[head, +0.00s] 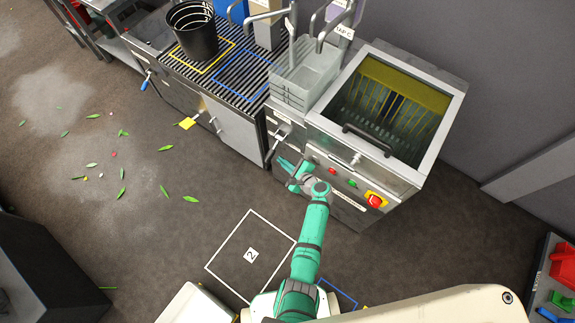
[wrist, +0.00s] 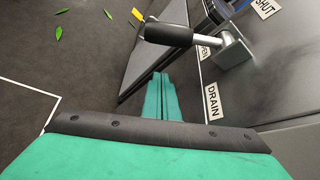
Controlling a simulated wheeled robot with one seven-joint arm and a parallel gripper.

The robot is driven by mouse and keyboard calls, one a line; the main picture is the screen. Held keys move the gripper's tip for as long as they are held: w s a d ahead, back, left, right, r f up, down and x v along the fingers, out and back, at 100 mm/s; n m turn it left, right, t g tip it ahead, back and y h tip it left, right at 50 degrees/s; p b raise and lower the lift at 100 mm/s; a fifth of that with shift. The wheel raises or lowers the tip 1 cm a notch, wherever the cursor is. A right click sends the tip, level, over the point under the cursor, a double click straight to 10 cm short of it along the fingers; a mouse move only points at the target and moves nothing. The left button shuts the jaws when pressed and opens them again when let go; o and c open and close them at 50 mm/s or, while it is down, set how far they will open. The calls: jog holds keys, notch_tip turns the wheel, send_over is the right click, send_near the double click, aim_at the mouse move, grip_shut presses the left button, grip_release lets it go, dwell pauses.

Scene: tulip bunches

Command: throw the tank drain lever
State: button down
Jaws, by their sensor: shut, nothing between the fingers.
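The tank drain lever has a black grip (wrist: 168,34) on a silver shaft, sticking out from a grey bracket on the machine's front in the wrist view. A DRAIN label (wrist: 213,101) is below the bracket, a SHUT label (wrist: 267,8) is above it, and an OPEN label is partly hidden behind the shaft. In the head view the lever is small, just beyond my gripper (head: 283,163). My gripper's teal fingers (wrist: 160,80) are shut together and empty. They are below the black grip in the wrist view, apparently apart from it.
The tank (head: 440,145) with a yellow-edged interior stands right of my gripper, with a red stop button (head: 375,200) on its front. A slatted bench (head: 205,70) carries a black bucket (head: 193,32). Leaves lie on the floor at left. The floor square marked 2 (head: 222,246) is clear.

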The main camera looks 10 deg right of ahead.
jog(key=shift+s+a+r, duration=0.1)
jog(key=shift+a+r, duration=0.5)
jog(key=shift+r, duration=0.15)
jog(key=shift+a+r, duration=0.55)
jog(key=shift+r, duration=0.2)
